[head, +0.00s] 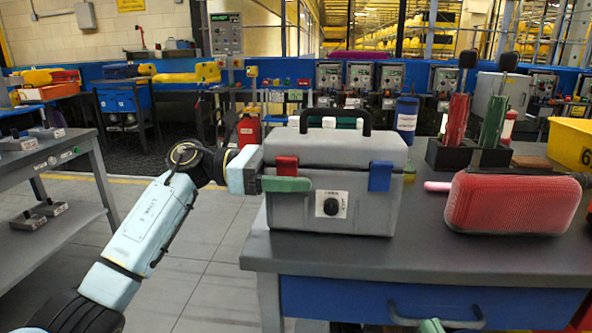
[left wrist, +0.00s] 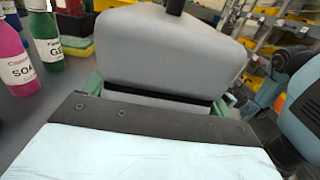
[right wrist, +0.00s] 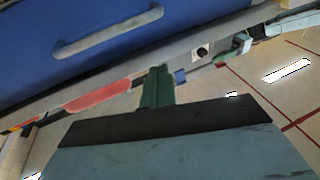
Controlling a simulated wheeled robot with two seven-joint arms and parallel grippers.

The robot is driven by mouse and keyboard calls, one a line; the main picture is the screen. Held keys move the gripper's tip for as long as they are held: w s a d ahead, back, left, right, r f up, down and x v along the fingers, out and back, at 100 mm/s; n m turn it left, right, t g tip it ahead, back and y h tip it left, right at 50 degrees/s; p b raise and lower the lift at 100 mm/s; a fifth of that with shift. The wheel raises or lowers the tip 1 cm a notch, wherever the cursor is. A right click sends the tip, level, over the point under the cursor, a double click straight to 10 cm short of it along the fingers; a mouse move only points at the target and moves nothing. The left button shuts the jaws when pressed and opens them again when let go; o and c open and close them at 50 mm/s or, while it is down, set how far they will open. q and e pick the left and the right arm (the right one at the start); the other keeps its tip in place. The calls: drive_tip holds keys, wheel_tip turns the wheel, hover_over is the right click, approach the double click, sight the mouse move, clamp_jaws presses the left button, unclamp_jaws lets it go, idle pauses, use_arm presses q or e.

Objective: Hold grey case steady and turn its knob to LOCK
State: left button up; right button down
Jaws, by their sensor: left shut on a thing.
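The grey case (head: 365,212) stands upright on the workbench, with a black handle on its lid, a red latch (head: 286,166) and a blue latch (head: 381,176). Its dark round knob (head: 331,207) sits on a white label on the front; its pointing direction is too small to read. My left gripper (head: 285,184) is shut on the case's left end, one green finger across the front. In the left wrist view its fingers straddle the case (left wrist: 165,55). My right gripper (right wrist: 157,86) has its green fingers together, empty, apart from the case; the knob (right wrist: 202,51) shows beyond.
A blue canister (head: 406,114) and a black rack (head: 466,155) stand behind. The bench's blue drawer (head: 350,299) with its handle is below.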

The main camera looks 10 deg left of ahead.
drive_tip(key=c, duration=1.8)
unclamp_jaws()
drive_tip(key=shift+w+a+r, duration=0.15)
drive_tip(key=shift+r, duration=0.05)
drive_tip(key=o, duration=0.6)
drive_tip(key=a+r+n+y, duration=0.1)
drive_tip(key=a, duration=0.1)
drive_tip(key=w+a+r+n+y, duration=0.1)
drive_tip(key=a+r, duration=0.1)
drive_tip(key=w+a+r+n+g+y, duration=0.1)
drive_tip(key=a+r+y, duration=0.1)
drive_tip(key=shift+w+a+r, duration=0.15)
drive_tip(key=shift+w+a, duration=0.05)
drive_tip(key=shift+a, duration=0.15)
drive_tip(key=shift+c, duration=0.2)
drive_tip(key=s+a+r+n+g+y, duration=0.1)
drive_tip(key=a+r+n+g+y, duration=0.35)
drive_tip(key=a+r+n, duration=0.35)
drive_tip(key=s+a+r+n+g+y, duration=0.1)
drive_tip(key=s+a+n+g+y, duration=0.1)
drive_tip(key=s+a+n+g, duration=0.4)
drive_tip(key=n+t+h, duration=0.6)
drive_tip(key=n+h, duration=0.8)
drive_tip(key=h, duration=0.2)
approach(331, 209)
drive_tip(key=x, duration=0.7)
drive_tip(key=shift+w+f, duration=0.15)
drive_tip(key=shift+w, duration=0.2)
